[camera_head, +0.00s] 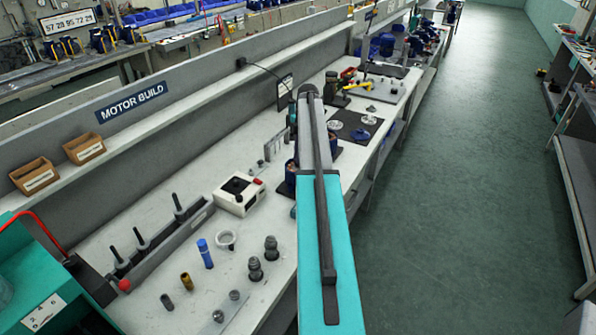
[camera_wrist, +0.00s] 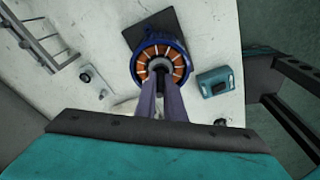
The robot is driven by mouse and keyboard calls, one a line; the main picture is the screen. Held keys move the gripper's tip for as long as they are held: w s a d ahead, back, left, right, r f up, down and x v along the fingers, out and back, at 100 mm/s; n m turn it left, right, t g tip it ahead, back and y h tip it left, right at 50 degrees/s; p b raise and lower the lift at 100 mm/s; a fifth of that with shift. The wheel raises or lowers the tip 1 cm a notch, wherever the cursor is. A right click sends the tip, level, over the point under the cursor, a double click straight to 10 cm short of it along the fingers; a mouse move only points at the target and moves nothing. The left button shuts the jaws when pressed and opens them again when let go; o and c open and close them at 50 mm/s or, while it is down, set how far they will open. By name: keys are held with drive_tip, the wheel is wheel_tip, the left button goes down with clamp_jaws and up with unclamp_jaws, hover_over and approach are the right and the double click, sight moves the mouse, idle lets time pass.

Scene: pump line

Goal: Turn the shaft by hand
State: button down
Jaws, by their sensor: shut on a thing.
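In the wrist view, a round blue motor housing (camera_wrist: 138,71) with a ring of copper windings stands on a dark base plate (camera_wrist: 150,27). A dark shaft (camera_wrist: 160,66) sticks up from its centre. My gripper (camera_wrist: 160,80) reaches over the housing's near side, its fingertips shut on the shaft. The fingers hide the near part of the windings. In the head view, my arm covers most of the motor, and only blue parts of the housing (camera_head: 290,175) show beside it. My gripper's fingertips are hidden there.
On the bench, a white device (camera_head: 239,197), a blue cylinder (camera_head: 205,253) and a rack with upright shafts (camera_head: 160,240) stand left of my arm. A teal box (camera_wrist: 214,82) lies right of the motor in the wrist view. The green floor (camera_head: 470,200) at the right is clear.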

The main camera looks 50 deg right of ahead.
drive_tip(key=m, duration=0.4)
drive_tip(key=shift+t, duration=0.3)
drive_tip(key=m+h, duration=0.1)
drive_tip(key=m, duration=0.4)
drive_tip(key=c, duration=1.8)
unclamp_jaws()
drive_tip(key=shift+c, duration=0.3)
drive_tip(key=shift+r+p, duration=1.35)
drive_tip(key=shift+r, duration=1.65)
